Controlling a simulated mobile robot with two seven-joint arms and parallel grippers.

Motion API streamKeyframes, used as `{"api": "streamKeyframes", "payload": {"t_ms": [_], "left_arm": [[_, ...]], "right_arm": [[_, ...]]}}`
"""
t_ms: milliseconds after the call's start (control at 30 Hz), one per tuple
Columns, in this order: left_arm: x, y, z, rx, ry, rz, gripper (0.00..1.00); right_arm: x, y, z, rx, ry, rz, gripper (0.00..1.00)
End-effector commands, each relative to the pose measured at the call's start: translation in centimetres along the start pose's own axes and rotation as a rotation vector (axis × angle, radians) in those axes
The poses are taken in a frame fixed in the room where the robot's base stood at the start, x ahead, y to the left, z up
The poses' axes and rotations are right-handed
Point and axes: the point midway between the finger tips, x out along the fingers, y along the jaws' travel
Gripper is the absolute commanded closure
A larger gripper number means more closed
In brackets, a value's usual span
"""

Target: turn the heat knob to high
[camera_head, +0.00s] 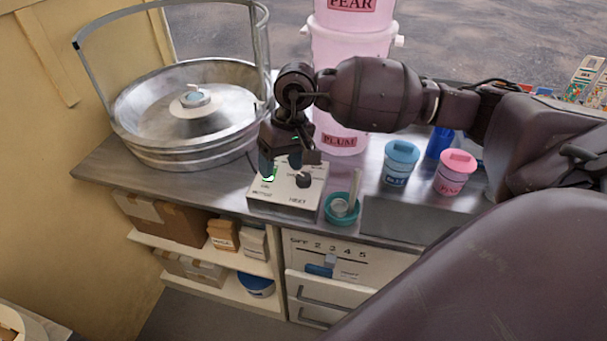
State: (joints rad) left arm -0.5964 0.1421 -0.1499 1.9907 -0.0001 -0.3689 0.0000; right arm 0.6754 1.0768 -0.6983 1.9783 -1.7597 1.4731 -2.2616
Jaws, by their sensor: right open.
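A pale control box (285,203) sits near the front edge of the metal counter, left of centre. A dark round knob (304,181) is on its top, at the right, above a printed label too small to read surely. A green light shows at the box's left. My right gripper (289,160) is open, pointing down over the back of the box, just behind the knob. It hides part of the box top, and I cannot tell whether it touches. The knob's setting is too small to read. My left gripper is not in view.
A large metal floss pan (145,135) with a raised guard stands left. A pink PLUM tub (340,142) stands behind my gripper. A teal cup (341,211) with a scoop is close to the box's right.

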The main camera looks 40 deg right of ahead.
Motion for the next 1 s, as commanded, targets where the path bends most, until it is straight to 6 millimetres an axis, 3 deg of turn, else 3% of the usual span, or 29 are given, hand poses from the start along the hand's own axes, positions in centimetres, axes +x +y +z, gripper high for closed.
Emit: {"api": "streamKeyframes", "payload": {"t_ms": [100, 333, 1000], "left_arm": [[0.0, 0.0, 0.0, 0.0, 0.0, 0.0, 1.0], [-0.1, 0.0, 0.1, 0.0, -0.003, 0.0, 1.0], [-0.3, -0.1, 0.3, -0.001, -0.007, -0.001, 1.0]], "right_arm": [[-2.0, 3.3, -1.1, -0.076, 0.003, 0.177, 0.35], [-3.1, 5.5, -1.6, -0.12, -0.01, 0.296, 0.35], [6.0, 8.2, -1.6, -0.119, -0.011, 0.29, 0.35]]}}
